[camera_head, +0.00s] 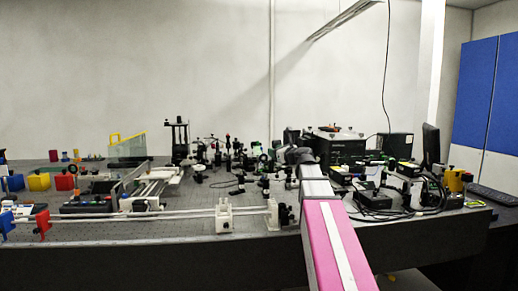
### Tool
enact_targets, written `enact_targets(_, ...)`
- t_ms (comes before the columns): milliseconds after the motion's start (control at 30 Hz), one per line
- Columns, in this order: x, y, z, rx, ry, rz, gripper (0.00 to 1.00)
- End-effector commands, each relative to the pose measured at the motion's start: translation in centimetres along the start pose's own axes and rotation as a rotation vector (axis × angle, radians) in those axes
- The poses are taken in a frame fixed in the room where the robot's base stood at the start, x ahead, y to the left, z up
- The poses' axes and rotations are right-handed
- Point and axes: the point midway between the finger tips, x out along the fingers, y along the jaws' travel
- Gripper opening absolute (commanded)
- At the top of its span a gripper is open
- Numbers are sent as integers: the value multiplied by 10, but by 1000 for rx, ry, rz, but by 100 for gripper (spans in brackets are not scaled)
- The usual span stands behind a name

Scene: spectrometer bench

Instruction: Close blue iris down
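A small blue mounted part (7,224) stands at the far left front of the bench, partly cut off by the picture's edge. Another blue block (13,183) sits behind it. I cannot tell which of them, if either, is the blue iris, and no iris opening can be made out. My pink and white arm reaches up from the lower right over the bench. Its dark end, my gripper (298,156), is over the middle of the bench, far right of the blue parts. Its fingers cannot be made out against the dark equipment.
A red mount (43,223) stands just right of the blue part. White rails (150,215) run along the front to white holders (223,215). Dense optics fill the middle; black boxes and a monitor (430,147) stand right. Blue cabinets (488,95) are at far right.

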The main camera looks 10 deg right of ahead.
Motion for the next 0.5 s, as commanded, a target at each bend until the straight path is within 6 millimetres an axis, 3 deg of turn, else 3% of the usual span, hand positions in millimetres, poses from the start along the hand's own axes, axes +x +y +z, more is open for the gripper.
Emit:
enact_targets(300,62,-2,0,0,1,2,39)
enact_targets(500,91,-1,0,0,0,2,39)
